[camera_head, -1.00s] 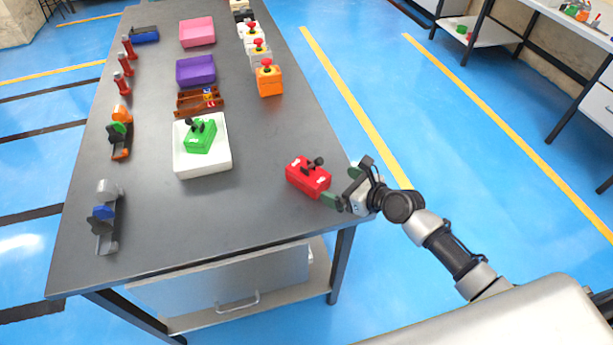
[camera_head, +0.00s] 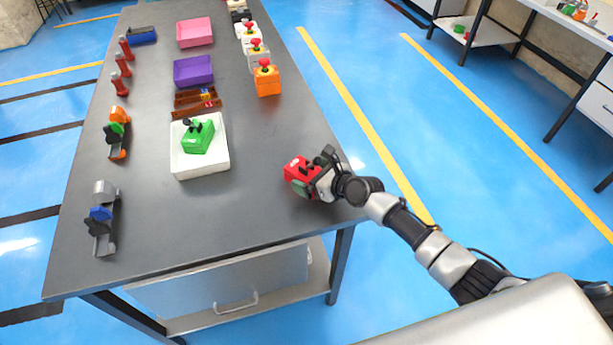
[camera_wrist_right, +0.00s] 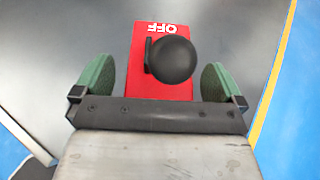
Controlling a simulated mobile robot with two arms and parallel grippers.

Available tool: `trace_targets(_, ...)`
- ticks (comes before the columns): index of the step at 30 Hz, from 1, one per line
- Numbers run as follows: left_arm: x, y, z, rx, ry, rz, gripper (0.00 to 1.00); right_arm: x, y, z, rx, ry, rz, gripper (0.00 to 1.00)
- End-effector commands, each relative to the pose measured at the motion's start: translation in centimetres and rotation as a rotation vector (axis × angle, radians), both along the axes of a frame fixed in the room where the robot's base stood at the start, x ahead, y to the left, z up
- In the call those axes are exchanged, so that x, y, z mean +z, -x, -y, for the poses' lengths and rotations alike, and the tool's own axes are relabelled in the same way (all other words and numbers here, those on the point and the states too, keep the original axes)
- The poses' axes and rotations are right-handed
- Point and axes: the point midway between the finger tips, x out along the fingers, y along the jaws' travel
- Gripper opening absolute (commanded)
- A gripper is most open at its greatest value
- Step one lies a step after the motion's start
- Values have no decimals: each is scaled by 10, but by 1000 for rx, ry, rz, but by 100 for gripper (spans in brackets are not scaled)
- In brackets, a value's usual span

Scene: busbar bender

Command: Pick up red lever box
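The red lever box (camera_head: 297,170) sits on the dark table near its right edge. In the right wrist view the red lever box (camera_wrist_right: 146,47) shows white "OFF" lettering and a black ball-ended lever. My right gripper (camera_head: 312,180) is at the box's right end. In the right wrist view its green finger pads (camera_wrist_right: 157,84) are apart, one on each side of the box, with a gap to each side. The gripper hides part of the box in the head view. My left gripper is not in view.
A white tray (camera_head: 184,173) with a green lever box (camera_head: 198,138) stands left of the red box. An orange button box (camera_head: 267,84), purple bin (camera_head: 194,71) and pink bin (camera_head: 195,32) are farther back. The front middle of the table is clear.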

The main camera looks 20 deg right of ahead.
Motion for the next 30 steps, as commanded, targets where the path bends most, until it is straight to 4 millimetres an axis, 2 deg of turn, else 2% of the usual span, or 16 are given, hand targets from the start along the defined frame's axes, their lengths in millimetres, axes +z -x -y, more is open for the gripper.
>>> trace_targets(1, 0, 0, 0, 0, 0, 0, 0, 0, 0, 0, 0, 0, 0, 94)
trace_targets(2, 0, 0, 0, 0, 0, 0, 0, 0, 0, 0, 0, 0, 0, 89)
trace_targets(12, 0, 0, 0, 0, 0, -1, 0, 0, 0, 0, 0, 1, 1, 38)
trace_targets(23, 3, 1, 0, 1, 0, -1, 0, 8, 0, 0, 1, 0, 4, 38)
trace_targets(26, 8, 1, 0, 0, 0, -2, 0, 19, 0, 0, 0, -2, 5, 38)
trace_targets(30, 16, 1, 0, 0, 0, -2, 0, 45, 0, -1, 0, -4, 6, 38)
